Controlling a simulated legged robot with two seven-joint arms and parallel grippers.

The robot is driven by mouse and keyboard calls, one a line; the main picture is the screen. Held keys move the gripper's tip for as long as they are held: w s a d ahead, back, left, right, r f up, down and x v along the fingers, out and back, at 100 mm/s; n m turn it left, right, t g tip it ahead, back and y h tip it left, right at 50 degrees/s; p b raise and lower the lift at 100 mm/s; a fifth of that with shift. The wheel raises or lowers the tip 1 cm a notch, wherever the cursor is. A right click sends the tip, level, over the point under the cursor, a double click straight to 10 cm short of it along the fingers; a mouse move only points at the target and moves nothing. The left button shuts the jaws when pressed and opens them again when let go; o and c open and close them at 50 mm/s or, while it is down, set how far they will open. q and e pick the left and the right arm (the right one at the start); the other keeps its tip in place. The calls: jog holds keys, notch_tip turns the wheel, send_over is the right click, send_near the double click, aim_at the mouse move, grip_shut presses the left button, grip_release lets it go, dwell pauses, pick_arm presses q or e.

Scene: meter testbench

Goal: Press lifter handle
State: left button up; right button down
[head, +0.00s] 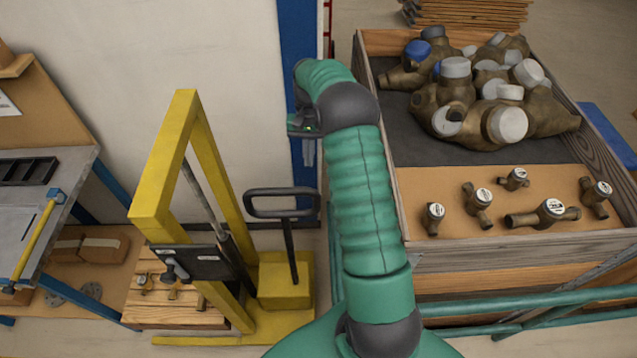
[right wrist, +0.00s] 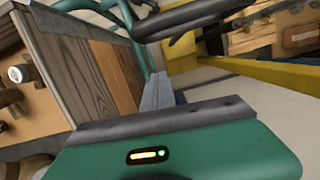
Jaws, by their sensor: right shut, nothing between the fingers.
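The yellow lifter (head: 168,165) stands left of centre in the head view. Its black loop handle (head: 284,214) sits on a dark upright lever that rises from a yellow base block. The handle also shows at the top of the right wrist view (right wrist: 205,14). My right gripper (head: 308,155) is shut and empty. It appears above and slightly right of the handle in the head view, with a visible gap between them. Its closed fingers (right wrist: 160,90) point away from the camera in the right wrist view. My left gripper is not in view.
A wooden crate (head: 520,250) with large and small brass meters stands right of my right arm. A workbench (head: 68,163) is at the left. A wooden box with brass meters (head: 170,314) sits at the lifter. A pale wall and blue post are behind.

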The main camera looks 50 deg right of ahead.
jog(key=s+d+m, duration=0.1)
jog(key=s+d, duration=0.1)
jog(key=d, duration=0.2)
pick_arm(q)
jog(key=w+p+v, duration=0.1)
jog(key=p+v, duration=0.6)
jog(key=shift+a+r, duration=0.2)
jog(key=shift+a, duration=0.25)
pick_arm(e)
jog(key=s+a+f, duration=0.3)
jog(key=a+f, duration=0.3)
jog(key=f, duration=0.3)
jog(key=shift+a+f, duration=0.2)
jog(key=shift+a, duration=0.05)
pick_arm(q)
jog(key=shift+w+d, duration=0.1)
pick_arm(e)
jog(key=shift+s+d, duration=0.1)
